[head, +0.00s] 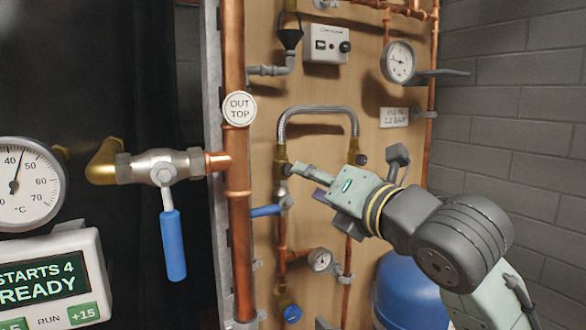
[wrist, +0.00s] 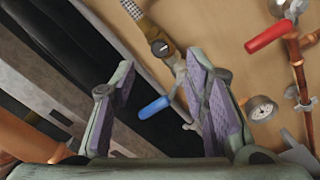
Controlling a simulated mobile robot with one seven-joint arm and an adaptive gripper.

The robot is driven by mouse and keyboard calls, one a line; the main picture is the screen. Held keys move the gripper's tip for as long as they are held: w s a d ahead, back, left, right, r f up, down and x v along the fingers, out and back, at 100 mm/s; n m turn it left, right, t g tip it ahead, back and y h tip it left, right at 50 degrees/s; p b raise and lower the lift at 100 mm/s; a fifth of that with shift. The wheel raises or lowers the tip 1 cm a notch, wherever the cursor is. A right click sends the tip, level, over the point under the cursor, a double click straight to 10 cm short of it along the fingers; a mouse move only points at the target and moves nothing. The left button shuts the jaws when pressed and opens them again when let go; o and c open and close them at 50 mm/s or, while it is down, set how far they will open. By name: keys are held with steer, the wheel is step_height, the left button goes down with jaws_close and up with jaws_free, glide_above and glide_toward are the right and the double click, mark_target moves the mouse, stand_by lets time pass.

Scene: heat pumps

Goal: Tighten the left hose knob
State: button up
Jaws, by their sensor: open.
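The braided hose (head: 318,109) arches between two brass fittings on the wooden board. The left hose knob (head: 287,170) is small, dark and round, on the brass fitting at the hose's left end. In the wrist view the knob (wrist: 159,47) shows just beyond the fingertips, roughly between their lines. The right hose knob (head: 362,159) is at the other end of the hose. My gripper (head: 309,183) is open and empty, with its fingertips close to the left knob's right side. In the wrist view my gripper (wrist: 160,66) shows both purple-padded fingers apart. Contact with the knob cannot be seen.
A blue lever (head: 265,210) sticks out left below the left fitting. A red lever (wrist: 268,33) and a small gauge (wrist: 261,108) are to the right in the wrist view. A thick copper pipe (head: 235,200) runs vertically left of the hose. A blue tank (head: 412,290) stands below.

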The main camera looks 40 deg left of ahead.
mark_target(290, 169)
steer(key=p+x, duration=0.1)
steer(key=x, duration=0.6)
steer(key=shift+w+a, duration=0.1)
steer(key=shift+a, duration=0.15)
steer(key=shift+c, duration=0.2)
jaws_close()
